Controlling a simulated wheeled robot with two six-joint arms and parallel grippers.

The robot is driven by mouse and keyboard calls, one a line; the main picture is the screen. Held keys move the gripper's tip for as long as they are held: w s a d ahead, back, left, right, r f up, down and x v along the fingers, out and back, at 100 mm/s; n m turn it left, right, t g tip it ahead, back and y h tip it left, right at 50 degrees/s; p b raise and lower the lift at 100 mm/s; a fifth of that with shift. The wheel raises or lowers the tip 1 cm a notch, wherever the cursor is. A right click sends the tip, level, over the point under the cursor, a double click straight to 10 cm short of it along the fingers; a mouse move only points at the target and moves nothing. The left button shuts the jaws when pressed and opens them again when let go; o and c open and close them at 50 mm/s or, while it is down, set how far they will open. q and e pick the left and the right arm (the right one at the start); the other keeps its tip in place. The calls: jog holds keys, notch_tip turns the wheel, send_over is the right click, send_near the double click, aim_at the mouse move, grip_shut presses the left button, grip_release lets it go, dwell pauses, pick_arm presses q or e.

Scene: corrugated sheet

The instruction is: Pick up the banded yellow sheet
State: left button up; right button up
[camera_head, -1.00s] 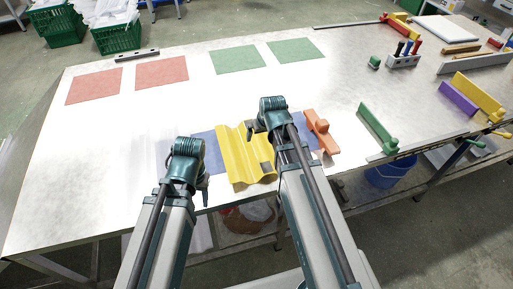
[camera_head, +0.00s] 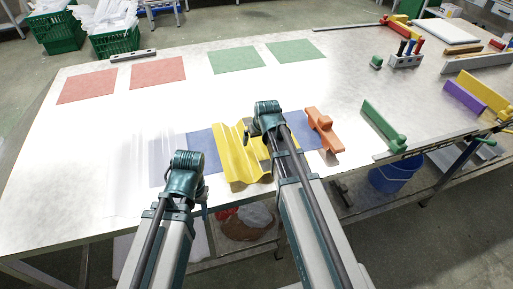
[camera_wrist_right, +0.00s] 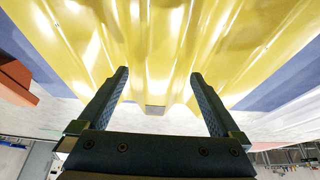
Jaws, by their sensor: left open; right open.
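The yellow corrugated sheet (camera_head: 236,160) lies on a blue mat (camera_head: 203,147) near the front table edge. A grey band shows on its right side, and a small grey piece of it (camera_wrist_right: 155,110) shows in the right wrist view. In the right wrist view my right gripper (camera_wrist_right: 159,75) is open, with the yellow sheet beyond and between the fingers. My left gripper (camera_head: 188,175) is open, left of the sheet; its fingers show poorly.
A clear ribbed sheet (camera_head: 140,165) lies left of the yellow one. An orange block with a knob (camera_head: 323,130) stands close on the right. A green fence (camera_head: 383,127) is farther right. Red mats (camera_head: 157,73) and green mats (camera_head: 236,60) lie flat at the back.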

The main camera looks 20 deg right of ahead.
aim_at(257, 142)
jog(key=b+x, duration=0.2)
jog(key=x, duration=0.1)
jog(key=shift+w+f, duration=0.15)
jog(key=shift+f, duration=0.05)
jog(key=shift+r, duration=0.1)
jog(key=shift+c, duration=0.3)
jog(key=c, duration=1.5)
